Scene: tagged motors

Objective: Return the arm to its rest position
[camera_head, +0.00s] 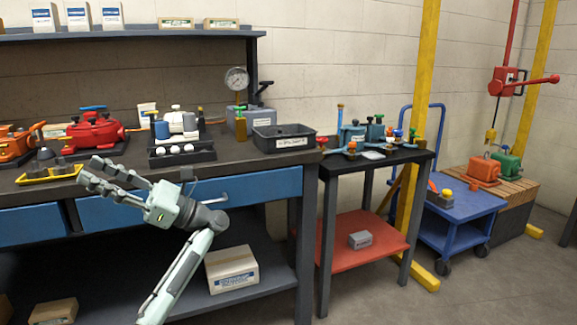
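My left gripper (92,172) is in front of the workbench, its fingers pointing left. The two fingers are spread apart and I see nothing between them. My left arm (180,275) comes up from the bottom of the view. My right gripper is not in view. A red motor (92,133) and an orange motor (12,147) stand on the left of the workbench, behind the gripper. Another orange motor (484,169) and a green motor (508,164) stand on a wooden crate at the far right. Tags on them are too small to make out.
A side table (375,157), blue cart (465,207) and yellow post (418,130) stand right. Floor at lower right is clear.

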